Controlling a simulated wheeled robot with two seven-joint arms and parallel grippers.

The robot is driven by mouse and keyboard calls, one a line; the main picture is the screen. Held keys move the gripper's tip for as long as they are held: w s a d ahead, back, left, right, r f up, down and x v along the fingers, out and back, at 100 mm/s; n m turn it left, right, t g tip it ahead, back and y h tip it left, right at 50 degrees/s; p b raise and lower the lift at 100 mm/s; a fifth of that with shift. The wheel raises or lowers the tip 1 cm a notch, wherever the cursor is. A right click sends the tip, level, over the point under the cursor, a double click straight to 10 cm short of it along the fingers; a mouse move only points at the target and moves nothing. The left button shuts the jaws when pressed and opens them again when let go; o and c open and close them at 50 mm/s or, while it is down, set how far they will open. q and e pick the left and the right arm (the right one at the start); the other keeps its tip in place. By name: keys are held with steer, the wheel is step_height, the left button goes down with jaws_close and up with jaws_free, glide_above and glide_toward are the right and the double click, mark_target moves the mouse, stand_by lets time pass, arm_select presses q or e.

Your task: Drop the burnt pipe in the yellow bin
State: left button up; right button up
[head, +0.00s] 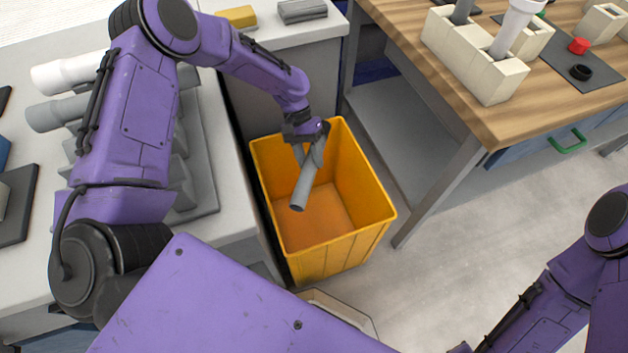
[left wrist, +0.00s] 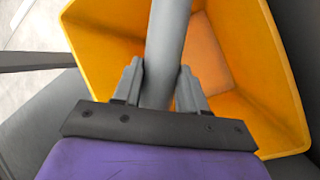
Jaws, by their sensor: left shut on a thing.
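The yellow bin (head: 335,250) stands on the floor between the grey counter and the wooden table. Its inside looks empty in the head view. A grey pipe (head: 303,188) is held over the bin's opening, tilted with its lower end pointing down into it. My left gripper (head: 309,150) is shut on the pipe at the bin's far side. In the left wrist view the pipe (left wrist: 166,50) runs between the two fingers (left wrist: 160,85), with the bin (left wrist: 255,65) beyond it. My right arm shows at the lower right, but its gripper is out of view.
Other pipes (head: 70,73) lie on a grey rack on the left counter. The wooden table (head: 400,40) at right holds cream block holders (head: 475,62) with pipes, a red button (head: 579,46) and a black ring. Its leg stands close to the bin's right side. Floor at lower right is clear.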

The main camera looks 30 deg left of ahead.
arm_select(q)
steer(key=shift+r, duration=0.1)
steer(key=o, duration=1.2)
steer(key=shift+r, duration=0.1)
steer(key=p+v, duration=0.1)
steer(key=v, duration=0.9)
steer(key=shift+r+p, duration=0.15)
steer(key=shift+p, duration=0.15)
steer(key=shift+w+a, duration=0.1)
